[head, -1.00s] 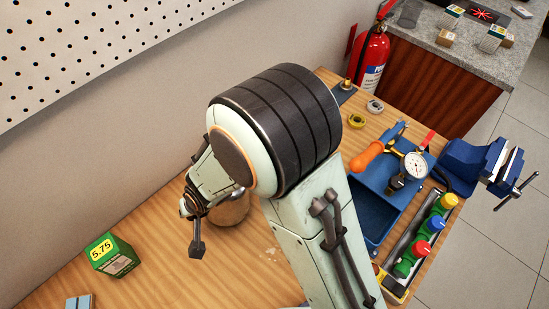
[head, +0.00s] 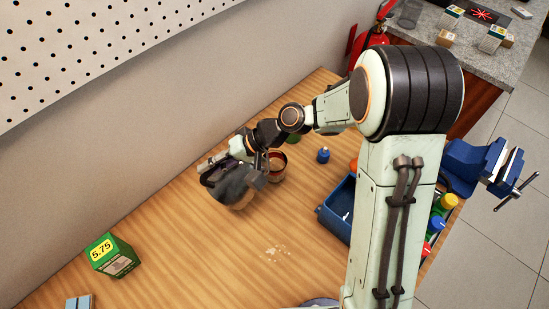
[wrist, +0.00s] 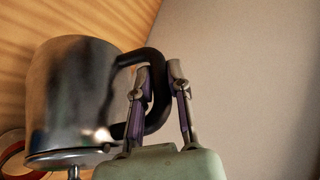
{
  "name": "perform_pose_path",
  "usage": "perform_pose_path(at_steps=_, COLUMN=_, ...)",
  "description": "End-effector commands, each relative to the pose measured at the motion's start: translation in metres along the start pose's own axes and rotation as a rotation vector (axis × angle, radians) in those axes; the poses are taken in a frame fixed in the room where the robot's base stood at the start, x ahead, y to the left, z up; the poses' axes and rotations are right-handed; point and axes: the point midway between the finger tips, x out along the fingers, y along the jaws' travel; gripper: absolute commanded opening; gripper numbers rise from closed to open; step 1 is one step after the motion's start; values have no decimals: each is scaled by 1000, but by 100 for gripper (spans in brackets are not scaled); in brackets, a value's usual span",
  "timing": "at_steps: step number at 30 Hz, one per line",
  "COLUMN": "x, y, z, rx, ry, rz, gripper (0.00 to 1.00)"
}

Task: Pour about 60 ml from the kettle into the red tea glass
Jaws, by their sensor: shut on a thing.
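The steel kettle (head: 243,197) is in the middle left of the head view, partly covered by my wrist. It appears tilted, but its exact tilt and its spout are unclear. The wrist view shows its shiny body (wrist: 70,95) and black handle (wrist: 158,110). My gripper (wrist: 160,76) is shut on this handle, with one finger on either side of its bar. The red tea glass (head: 278,162) stands on the bench just right of the kettle, partly behind my wrist. Part of its red rim (wrist: 12,150) shows at the lower left in the wrist view. Its contents cannot be made out.
A blue tray (head: 334,221) lies further right, partly behind my arm. A green price-marked box (head: 112,255) stands at the left. The front middle of the bench is clear, with a pale worn patch.

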Motion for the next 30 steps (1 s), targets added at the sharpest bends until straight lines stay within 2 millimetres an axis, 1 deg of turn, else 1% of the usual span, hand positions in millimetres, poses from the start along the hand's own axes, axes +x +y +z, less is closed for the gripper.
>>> perform_pose_path(at_steps=3, x=-13, y=-4, z=-6, rx=34, ry=-14, rz=-73, gripper=0)
perform_pose_path(at_steps=12, x=-32, y=-8, z=-13, rx=88, ry=-44, rz=-189, gripper=0)
perform_pose_path(at_steps=30, x=-47, y=-10, z=-20, rx=131, ry=-68, rz=-281, gripper=0)
